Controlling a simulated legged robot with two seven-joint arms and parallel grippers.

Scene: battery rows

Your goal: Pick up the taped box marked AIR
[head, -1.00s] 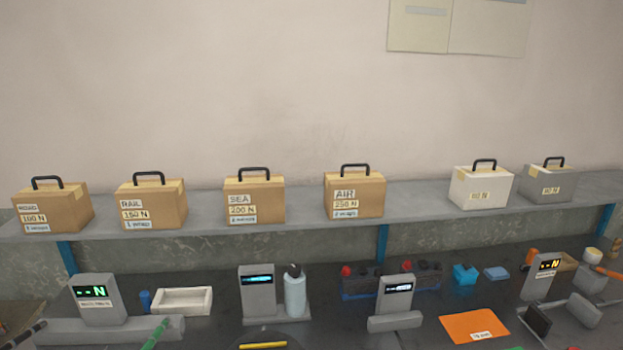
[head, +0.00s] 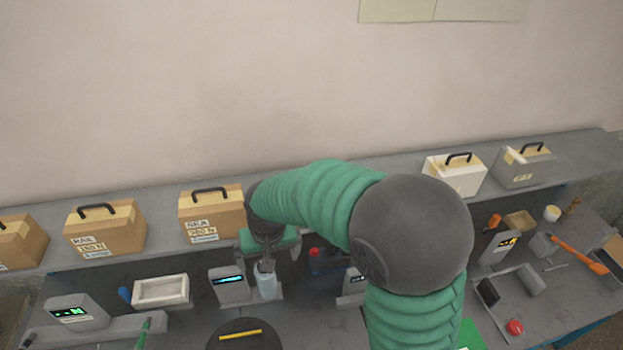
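The AIR box is not visible now; my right arm covers the shelf just right of the SEA box, where it stood in the earlier view. My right gripper (head: 265,266) hangs at the end of the green arm, in front of the shelf and just above a pale bottle in the picture. Its fingers are small and partly hidden, so I cannot tell whether they are open or shut. My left gripper is not in view.
The SEA box (head: 211,212) and the RAIL box (head: 104,228) stand left on the shelf. A white box (head: 455,176) and a grey box (head: 524,168) stand right. The pale bottle (head: 267,285) and several display units are on the bench below.

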